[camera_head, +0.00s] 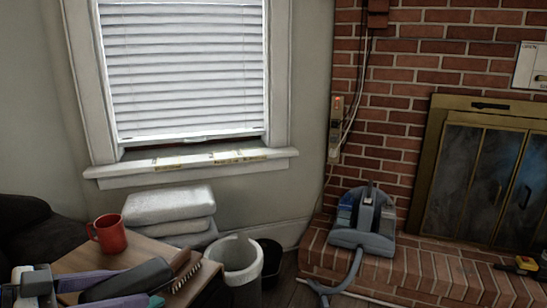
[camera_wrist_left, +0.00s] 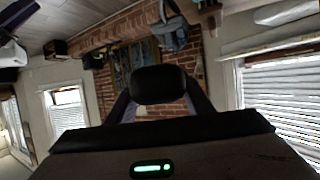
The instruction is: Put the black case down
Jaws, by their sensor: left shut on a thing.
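The black case (camera_head: 130,276) is a dark, rounded, long object at the bottom left of the head view. My left gripper (camera_head: 128,285) comes in from the left, with one purple-grey finger on each side of the case, and is shut on it. In the left wrist view the dark end of the case (camera_wrist_left: 160,84) shows between the two fingers. The case is over the wooden table top (camera_head: 150,249); I cannot tell whether it touches it. My right gripper is not in view.
A red mug (camera_head: 108,233) stands on the table behind the case. A white bin (camera_head: 241,266) stands to the right. A vacuum cleaner (camera_head: 362,230) sits by the brick hearth.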

